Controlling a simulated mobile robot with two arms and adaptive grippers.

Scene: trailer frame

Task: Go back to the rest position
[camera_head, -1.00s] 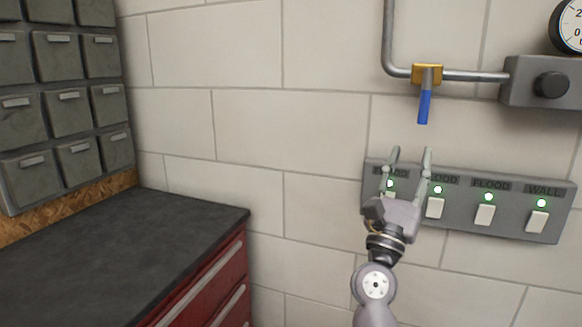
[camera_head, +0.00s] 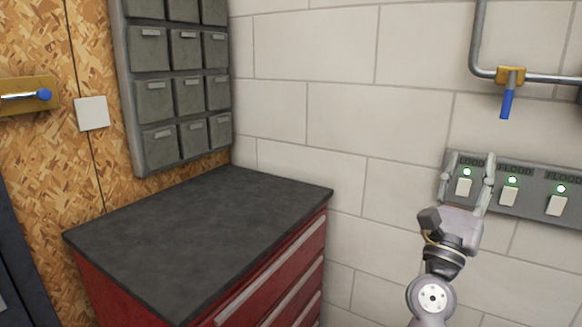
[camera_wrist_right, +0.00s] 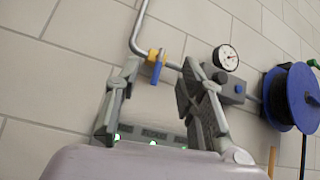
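My right gripper (camera_head: 467,182) is in front of the switch panel (camera_head: 530,196) on the wall, its two fingers spread apart with nothing between them. In the head view the fingers overlap the panel's left end; whether they touch it I cannot tell. The panel has white rocker switches with lit green lamps above them. In the right wrist view the open fingers (camera_wrist_right: 160,100) frame the wall, the pipe and part of the panel (camera_wrist_right: 150,140). My left gripper is not in view.
A red cabinet (camera_head: 275,275) with a bare dark top (camera_head: 200,235) stands at left centre, below grey bins (camera_head: 185,90). A pipe valve with a blue handle (camera_head: 506,104) is above the panel. A hose reel (camera_wrist_right: 290,97) and a gauge (camera_wrist_right: 226,58) show in the wrist view.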

